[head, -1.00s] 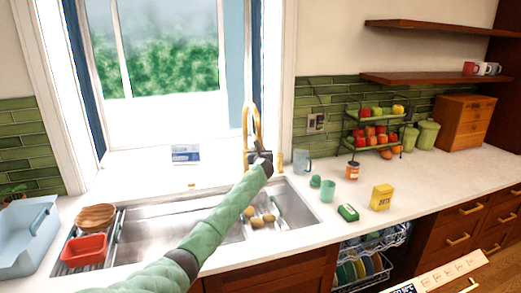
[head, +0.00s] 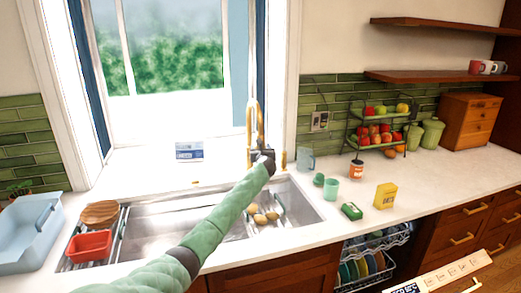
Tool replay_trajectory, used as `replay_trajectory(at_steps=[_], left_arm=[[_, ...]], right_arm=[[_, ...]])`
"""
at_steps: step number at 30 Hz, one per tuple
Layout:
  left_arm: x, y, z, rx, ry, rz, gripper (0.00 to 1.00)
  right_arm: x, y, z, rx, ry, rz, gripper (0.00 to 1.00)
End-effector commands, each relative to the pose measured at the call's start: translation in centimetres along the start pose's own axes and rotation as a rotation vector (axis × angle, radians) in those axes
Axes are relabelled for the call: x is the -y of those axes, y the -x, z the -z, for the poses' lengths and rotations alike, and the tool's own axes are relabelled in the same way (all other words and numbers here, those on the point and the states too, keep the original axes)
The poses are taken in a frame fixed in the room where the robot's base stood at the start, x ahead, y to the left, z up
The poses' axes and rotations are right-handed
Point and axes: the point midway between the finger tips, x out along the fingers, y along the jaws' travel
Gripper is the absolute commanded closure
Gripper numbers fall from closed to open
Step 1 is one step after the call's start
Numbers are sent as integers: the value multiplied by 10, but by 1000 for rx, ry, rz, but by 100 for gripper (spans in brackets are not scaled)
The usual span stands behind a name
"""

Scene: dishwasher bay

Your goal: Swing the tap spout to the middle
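The brass tap (head: 252,118) stands behind the sink at its back edge, right of the window's middle. Its tall arched spout looks narrow, seen nearly edge-on. The steel sink (head: 160,230) lies below it, with a bowl at the right and a long basin at the left. My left gripper (head: 262,157) is at the tap's lower part, in front of it or touching it. The dark fingers are small and overlap the tap, so their opening and any contact cannot be told. My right gripper is not in view.
A red tub (head: 89,246) and a wooden bowl (head: 100,213) sit on the rack at the sink's left. Potatoes (head: 262,217) lie in the right bowl. A clear jug (head: 306,159) and green cup (head: 330,188) stand right of the tap. The dishwasher (head: 370,262) is open below.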

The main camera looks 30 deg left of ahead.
Motion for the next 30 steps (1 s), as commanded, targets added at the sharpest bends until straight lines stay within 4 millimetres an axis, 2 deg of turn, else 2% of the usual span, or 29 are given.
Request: replay_trajectory(at_steps=[5, 9, 16, 21, 30], left_arm=[[0, 18, 4, 1, 0, 2, 41], [0, 38, 4, 2, -1, 1, 41], [0, 65, 3, 1, -1, 1, 41], [0, 74, 1, 1, 0, 1, 41], [0, 74, 1, 0, -1, 0, 41]], right_arm=[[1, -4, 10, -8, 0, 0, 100], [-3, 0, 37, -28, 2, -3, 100], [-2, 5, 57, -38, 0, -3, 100], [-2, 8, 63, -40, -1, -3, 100], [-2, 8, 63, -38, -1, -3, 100]])
